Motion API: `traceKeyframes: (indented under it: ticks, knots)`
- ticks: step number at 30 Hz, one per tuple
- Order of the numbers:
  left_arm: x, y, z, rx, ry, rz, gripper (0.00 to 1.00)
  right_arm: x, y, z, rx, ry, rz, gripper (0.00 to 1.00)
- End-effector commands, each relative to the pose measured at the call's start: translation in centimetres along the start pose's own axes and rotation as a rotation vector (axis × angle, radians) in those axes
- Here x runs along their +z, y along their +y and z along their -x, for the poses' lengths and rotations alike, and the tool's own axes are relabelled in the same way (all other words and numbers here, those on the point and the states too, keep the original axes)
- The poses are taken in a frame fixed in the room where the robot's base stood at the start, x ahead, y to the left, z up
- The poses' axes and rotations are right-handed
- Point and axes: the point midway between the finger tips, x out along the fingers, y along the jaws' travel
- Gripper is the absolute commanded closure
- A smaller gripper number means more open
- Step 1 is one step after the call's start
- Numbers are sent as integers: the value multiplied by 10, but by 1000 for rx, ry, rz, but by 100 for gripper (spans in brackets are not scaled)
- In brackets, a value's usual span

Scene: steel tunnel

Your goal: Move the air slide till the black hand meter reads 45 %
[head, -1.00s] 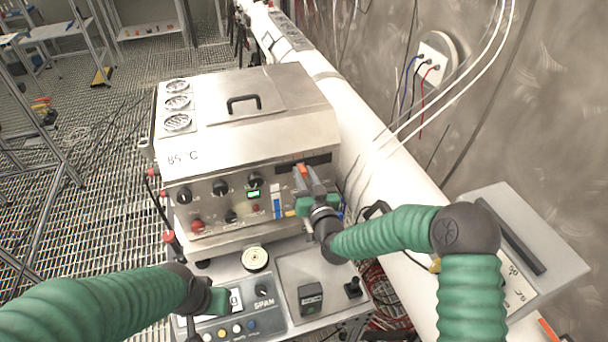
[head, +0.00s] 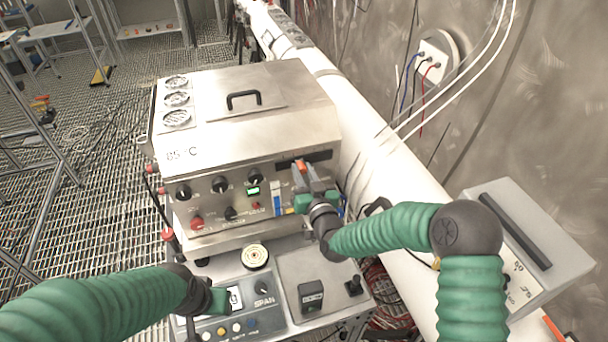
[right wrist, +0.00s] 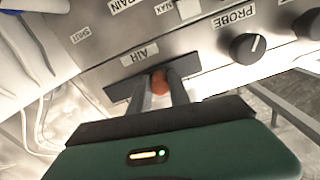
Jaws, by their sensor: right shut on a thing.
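The air slide (right wrist: 160,82) is an orange-red knob on a dark slot plate under the AIR label in the right wrist view. It also shows on the steel cabinet's front in the head view (head: 300,166). My right gripper (right wrist: 158,92) has its two fingers shut around the knob. A round cream dial (head: 255,256) stands on the console below the cabinet; its hand and scale are too small to read, and I cannot tell if it is the black hand meter. My left gripper (head: 217,300) is over the console's left part; its fingertips are not clear.
The steel cabinet (head: 240,120) carries several knobs and a small green display (head: 253,190). A grey box with a marked face (head: 525,285) stands at the right beside my right arm. A white pipe (head: 375,150) runs behind the cabinet.

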Motion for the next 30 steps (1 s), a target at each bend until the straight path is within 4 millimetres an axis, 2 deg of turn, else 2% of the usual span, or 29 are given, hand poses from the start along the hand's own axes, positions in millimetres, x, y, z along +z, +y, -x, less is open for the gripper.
traceKeyframes:
  ticks: [5,6,11,19,22,26,30]
  knots:
    - [0,0,1,0,0,0,55,-5,0,-1,0,9,0,100]
    - [0,0,1,0,1,0,55,-5,0,-1,0,9,0,76]
    - [0,0,1,0,1,0,55,-5,0,-1,0,10,1,55]
    - [0,0,1,0,1,0,55,-6,0,0,0,13,1,55]
    - [0,0,-3,0,1,0,55,-4,0,8,-1,11,2,55]
    - [3,0,-12,0,1,0,55,0,0,37,-2,6,3,55]
    - [5,0,-23,0,0,0,55,1,2,80,-1,3,4,55]
